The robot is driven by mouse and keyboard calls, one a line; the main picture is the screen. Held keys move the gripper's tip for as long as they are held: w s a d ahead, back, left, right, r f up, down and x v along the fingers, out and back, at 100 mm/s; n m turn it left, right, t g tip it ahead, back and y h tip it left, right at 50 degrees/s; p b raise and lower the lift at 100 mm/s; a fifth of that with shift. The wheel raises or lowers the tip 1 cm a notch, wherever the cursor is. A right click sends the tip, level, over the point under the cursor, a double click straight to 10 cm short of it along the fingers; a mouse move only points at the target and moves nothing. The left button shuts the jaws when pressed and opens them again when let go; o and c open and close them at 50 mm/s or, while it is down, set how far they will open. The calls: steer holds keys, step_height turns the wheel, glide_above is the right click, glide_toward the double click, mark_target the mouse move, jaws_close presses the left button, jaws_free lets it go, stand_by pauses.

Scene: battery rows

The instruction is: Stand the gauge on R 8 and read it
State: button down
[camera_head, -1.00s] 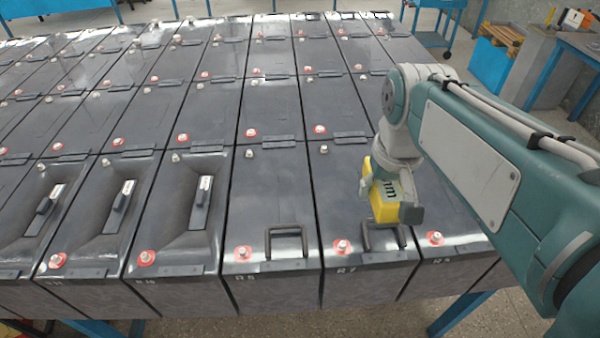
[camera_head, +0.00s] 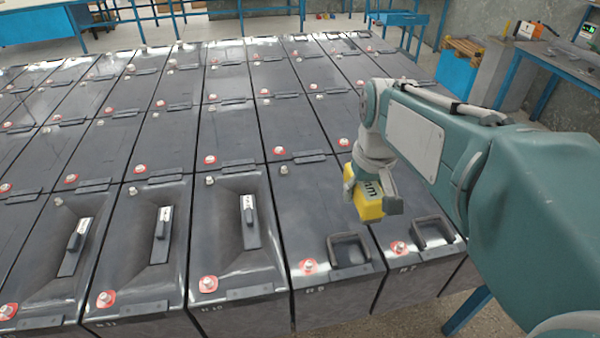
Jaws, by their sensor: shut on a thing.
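My gripper (camera_head: 371,195) is shut on a yellow gauge (camera_head: 370,210) with dark marks on its face. It holds the gauge above the front row, around the seam between two flat-topped batteries. Whether the gauge touches a battery I cannot tell. The front labels are small and blurred. By their order from R 10 (camera_head: 240,305), the first flat-topped battery (camera_head: 305,225) looks like R 9. The one right of it (camera_head: 425,262) would be R 8, though its digit is unclear. Both have a black loop handle and a red-ringed terminal at the front. No reading can be made out.
Several front batteries on the left have sunken tops with upright black grips (camera_head: 163,222). More battery rows fill the table behind, with terminals (camera_head: 278,151) standing up. My arm covers the right side. A blue trestle leg (camera_head: 468,310) and bare floor lie at the front right.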

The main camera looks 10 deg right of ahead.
steer(key=w+a+f, duration=0.3)
steer(key=w, duration=0.2)
glide_above(318, 206)
steer(key=s, duration=0.1)
steer(key=f, duration=0.4)
steer(key=shift+a+f, duration=0.15)
steer(key=shift+a, duration=0.05)
steer(key=shift+w+d+f, duration=0.15)
steer(key=shift+f, duration=0.05)
steer(key=f, duration=0.3)
steer(key=shift+w+d+f, duration=0.2)
steer(key=shift+w, duration=0.05)
steer(key=shift+a+f, duration=0.1)
steer(key=shift+f, duration=0.1)
steer(key=shift+a, duration=0.35)
steer(key=shift+c, duration=0.5)
jaws_free()
steer(key=shift+d+f, duration=0.1)
steer(key=shift+d, duration=0.15)
